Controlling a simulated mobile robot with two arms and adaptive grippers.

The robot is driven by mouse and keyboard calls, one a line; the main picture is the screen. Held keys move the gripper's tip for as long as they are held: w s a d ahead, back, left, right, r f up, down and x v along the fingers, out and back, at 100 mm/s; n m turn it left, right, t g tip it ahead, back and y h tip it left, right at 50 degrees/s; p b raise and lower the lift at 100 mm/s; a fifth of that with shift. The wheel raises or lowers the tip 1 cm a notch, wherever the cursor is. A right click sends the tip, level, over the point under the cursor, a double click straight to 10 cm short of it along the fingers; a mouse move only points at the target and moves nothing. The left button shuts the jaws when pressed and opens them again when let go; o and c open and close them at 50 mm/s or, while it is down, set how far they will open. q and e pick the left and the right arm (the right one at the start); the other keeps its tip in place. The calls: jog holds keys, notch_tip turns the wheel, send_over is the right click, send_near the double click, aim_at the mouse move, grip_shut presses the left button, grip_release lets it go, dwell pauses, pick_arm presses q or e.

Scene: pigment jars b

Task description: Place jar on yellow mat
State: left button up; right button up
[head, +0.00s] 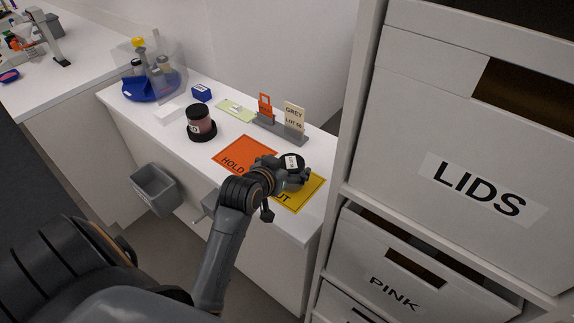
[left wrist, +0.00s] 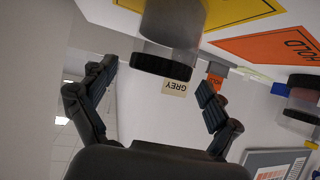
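A jar with a black lid and a pale label (head: 291,161) is at the yellow mat (head: 312,190), largely hidden by my left gripper (head: 284,176) in the head view. In the left wrist view, which is upside down, the clear grey jar (left wrist: 172,22) with its black lid (left wrist: 165,60) appears upright over the yellow mat (left wrist: 245,12). The fingers of my left gripper (left wrist: 152,100) are spread wide, with visible gaps to the jar. My right gripper is not in view.
An orange HOLD mat (head: 243,156) adjoins the yellow mat. A pinkish black-lidded jar (head: 200,122) stands to its left. A grey rack with an orange tag and a GREY card (head: 293,117) stands behind. Shelving with a LIDS box (head: 470,150) rises close on the right.

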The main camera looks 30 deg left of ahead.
pick_arm(q)
jog(key=v, duration=1.2)
jog(key=shift+p, duration=0.45)
